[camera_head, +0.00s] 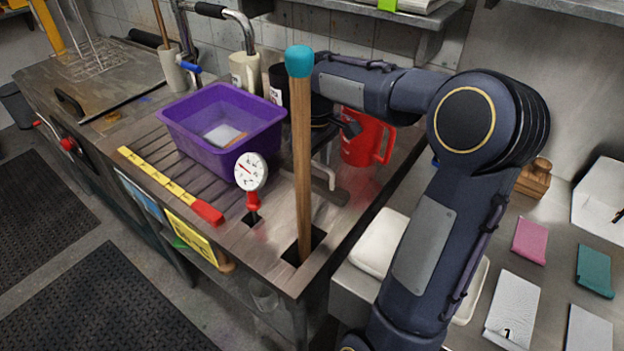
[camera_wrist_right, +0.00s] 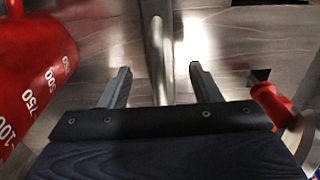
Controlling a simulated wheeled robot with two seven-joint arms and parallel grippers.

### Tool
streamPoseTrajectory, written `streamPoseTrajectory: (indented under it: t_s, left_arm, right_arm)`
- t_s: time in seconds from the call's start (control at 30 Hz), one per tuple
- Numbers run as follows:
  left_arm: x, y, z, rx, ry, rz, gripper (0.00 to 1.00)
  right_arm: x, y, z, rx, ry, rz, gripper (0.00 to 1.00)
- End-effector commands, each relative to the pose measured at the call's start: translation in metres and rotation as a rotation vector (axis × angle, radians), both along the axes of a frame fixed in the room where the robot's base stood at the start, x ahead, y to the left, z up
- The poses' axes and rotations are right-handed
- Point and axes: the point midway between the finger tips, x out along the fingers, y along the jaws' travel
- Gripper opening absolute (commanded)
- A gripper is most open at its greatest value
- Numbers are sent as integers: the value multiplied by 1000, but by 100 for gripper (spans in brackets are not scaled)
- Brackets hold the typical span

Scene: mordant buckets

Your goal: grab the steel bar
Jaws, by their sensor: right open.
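The steel bar (camera_head: 325,171) is a pale grey metal bar with a bent end, near the right edge of the wooden-slatted bench, behind the wooden pole. In the right wrist view the bar (camera_wrist_right: 157,58) runs up the middle, between the two fingers and apart from both. My right gripper (camera_wrist_right: 160,88) is open and empty, with a finger on each side of the bar. In the head view my right gripper (camera_head: 337,135) is partly hidden by the pole and my arm. My left gripper is not in view.
A red jug (camera_head: 364,140) stands close beside the gripper; it also fills the left of the wrist view (camera_wrist_right: 30,75). A wooden pole with a teal cap (camera_head: 300,150) rises in front. A purple tub (camera_head: 200,140) and a red-handled dial gauge (camera_head: 251,172) are to the left.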

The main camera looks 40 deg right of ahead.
Motion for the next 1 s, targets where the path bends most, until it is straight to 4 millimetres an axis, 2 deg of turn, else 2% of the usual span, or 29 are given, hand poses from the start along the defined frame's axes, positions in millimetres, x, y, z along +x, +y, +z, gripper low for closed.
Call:
streamPoseTrajectory:
  t_s: [0.1,0.23,0.53,0.9,1.0]
  left_arm:
    - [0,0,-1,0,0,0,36]
    - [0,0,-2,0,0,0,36]
    - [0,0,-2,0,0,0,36]
    - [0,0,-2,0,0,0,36]
    - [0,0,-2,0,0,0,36]
  right_arm:
    - [3,2,-21,1,6,2,57]
    - [3,1,-36,0,2,1,57]
    - [3,2,-39,0,0,1,57]
    - [3,2,-39,0,0,1,9]
    - [3,2,-39,0,0,1,0]
